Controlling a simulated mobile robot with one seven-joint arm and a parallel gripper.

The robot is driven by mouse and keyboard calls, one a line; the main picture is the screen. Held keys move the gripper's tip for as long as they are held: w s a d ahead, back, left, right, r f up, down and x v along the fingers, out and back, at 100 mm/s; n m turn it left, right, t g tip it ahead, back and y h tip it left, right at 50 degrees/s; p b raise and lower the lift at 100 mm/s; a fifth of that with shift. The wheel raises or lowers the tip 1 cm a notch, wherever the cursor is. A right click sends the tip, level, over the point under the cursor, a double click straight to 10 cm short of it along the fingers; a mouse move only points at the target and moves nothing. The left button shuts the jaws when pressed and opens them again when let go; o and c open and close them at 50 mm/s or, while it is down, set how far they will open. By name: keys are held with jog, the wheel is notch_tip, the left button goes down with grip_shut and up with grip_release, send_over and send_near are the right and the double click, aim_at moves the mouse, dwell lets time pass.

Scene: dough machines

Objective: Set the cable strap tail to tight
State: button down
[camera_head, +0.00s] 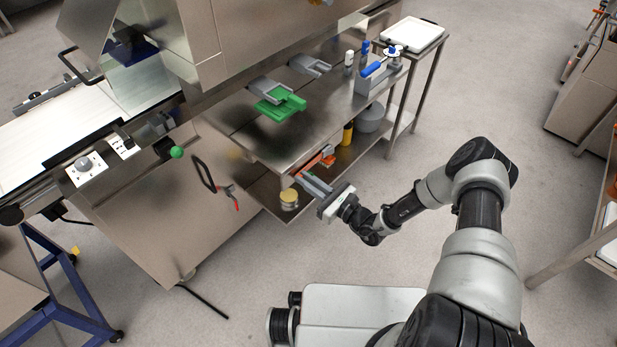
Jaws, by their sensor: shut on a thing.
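My gripper (303,177) is at the near corner of the steel table, pointing up and left, with its fingers closed. An orange piece (318,162), which looks like the cable strap, is right beside the fingers at the table's edge. The strap tail is too small to make out, and the fingers hide where they grip it. I cannot tell how tight the strap is.
The steel table (322,108) carries a green part (279,104) and blue-handled tools (372,69). A yellow-lidded jar (289,197) is on the lower shelf, left of my gripper. A dough machine (150,215) stands at left.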

jog(key=c, duration=1.8)
grip_release()
jog(key=shift+s+a+f, duration=0.1)
jog(key=shift+s+a, duration=0.15)
jog(key=shift+s, duration=0.1)
jog(key=shift+w+d, duration=0.1)
jog(key=shift+d, duration=0.1)
jog(key=p+v, duration=0.2)
jog(key=v, duration=1.5)
